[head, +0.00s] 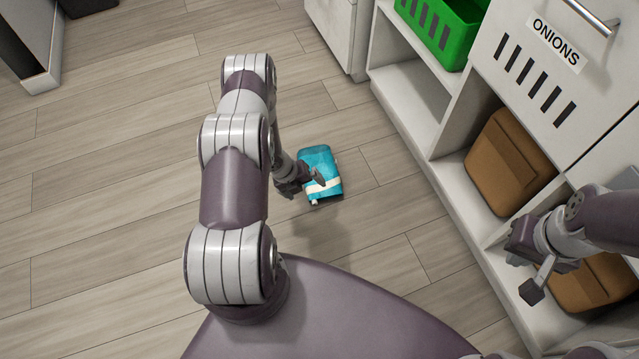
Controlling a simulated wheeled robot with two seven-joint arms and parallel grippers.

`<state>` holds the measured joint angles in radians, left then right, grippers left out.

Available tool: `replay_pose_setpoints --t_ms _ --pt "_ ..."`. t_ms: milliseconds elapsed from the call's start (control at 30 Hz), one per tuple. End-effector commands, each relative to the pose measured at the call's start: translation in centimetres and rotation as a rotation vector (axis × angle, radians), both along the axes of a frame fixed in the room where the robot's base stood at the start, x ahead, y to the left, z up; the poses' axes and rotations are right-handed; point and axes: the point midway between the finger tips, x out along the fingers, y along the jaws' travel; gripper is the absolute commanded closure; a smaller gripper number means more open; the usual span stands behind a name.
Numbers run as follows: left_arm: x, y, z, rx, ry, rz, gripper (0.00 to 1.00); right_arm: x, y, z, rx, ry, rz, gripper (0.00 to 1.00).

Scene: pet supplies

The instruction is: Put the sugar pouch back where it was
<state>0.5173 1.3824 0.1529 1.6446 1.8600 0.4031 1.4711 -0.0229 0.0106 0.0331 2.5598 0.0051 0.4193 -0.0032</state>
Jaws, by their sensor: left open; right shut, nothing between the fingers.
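A teal pouch with a pale band (318,160), which I take to be the sugar pouch, shows on the wooden floor left of the cabinets. My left gripper (305,182) is open at the pouch's left side, with one finger overlapping the pouch in the picture. I cannot tell whether it touches the pouch. My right gripper (527,268) is shut and empty, in front of the lower shelf openings at the right. The pouch's label is too small to read.
A white cabinet (452,190) runs along the right, with a drawer labelled ONIONS (540,75). Its openings hold a brown sack or cushion (508,160), another brown one (595,282) and a green crate (440,25). An open shelf bay (410,95) looks empty. The floor at left is clear.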

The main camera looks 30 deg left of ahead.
Motion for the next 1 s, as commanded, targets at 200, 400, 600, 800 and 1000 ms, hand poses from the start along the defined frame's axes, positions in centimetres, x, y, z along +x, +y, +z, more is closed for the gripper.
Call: replay_pose_setpoints --t_ms 200,400,600,800,1000 --pt "1.2 -1.4 -5.3 -0.001 0.001 0.005 0.00 0.0 0.0 -3.7 0.000 0.000 0.000 1.00" --pt "2.1 -2.1 -7.5 -0.001 0.001 0.002 0.00 0.0 0.0 -5.6 0.000 0.000 0.000 1.00" --pt "3.3 -3.1 -10.7 -0.002 0.002 0.001 0.00 0.0 0.0 -8.8 0.000 0.001 0.000 1.00" --pt "3.6 -3.2 -10.7 -0.001 0.001 0.003 0.00 0.0 0.0 -8.7 0.000 0.000 0.000 1.00" --pt "3.5 -3.2 -10.7 -0.001 0.001 0.003 0.36 0.0 0.0 -8.7 0.000 0.000 0.000 1.00"
